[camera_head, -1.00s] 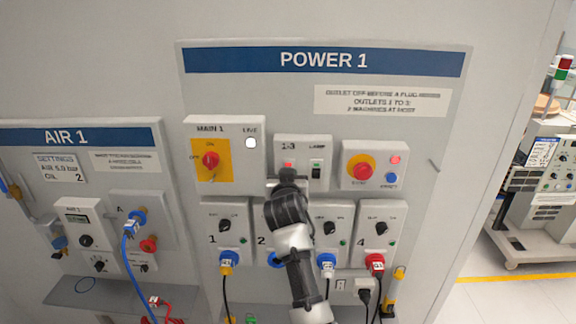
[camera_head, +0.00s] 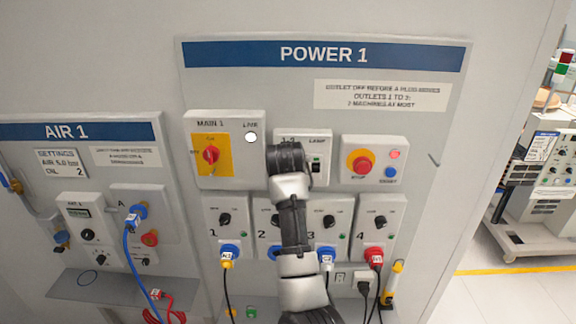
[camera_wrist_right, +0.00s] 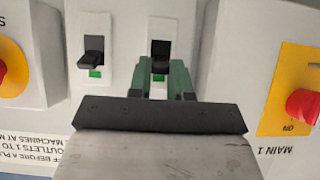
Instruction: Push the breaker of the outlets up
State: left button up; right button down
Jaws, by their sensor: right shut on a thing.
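The outlets breaker, marked 1-3, is the black lever (camera_wrist_right: 160,50) in a white plate in the right wrist view, which is upside down. My right gripper (camera_wrist_right: 161,76) is at this lever, its two green fingers shut on it. A green patch shows between the fingers, like the one by the lamp breaker's lever (camera_wrist_right: 92,56). In the head view my right gripper (camera_head: 286,152) and wrist cover the outlets breaker. The breaker box (camera_head: 318,137) shows around them, with the lamp breaker (camera_head: 316,165) to the right. My left gripper is not in view.
The MAIN 1 switch (camera_head: 211,156) is close on the left of my gripper. The red stop button (camera_head: 361,163) is on the right. Outlets with knobs and plugged cables sit below, including a blue plug (camera_head: 229,253) and a red plug (camera_head: 374,255).

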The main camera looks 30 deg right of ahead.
jog(key=c, duration=1)
grip_release()
jog(key=shift+c, duration=0.2)
jog(key=b+v, duration=0.4)
jog(key=v, duration=0.6)
jog(key=shift+s+a+r, duration=0.15)
jog(key=shift+s+r, duration=0.1)
jog(key=shift+f, duration=0.1)
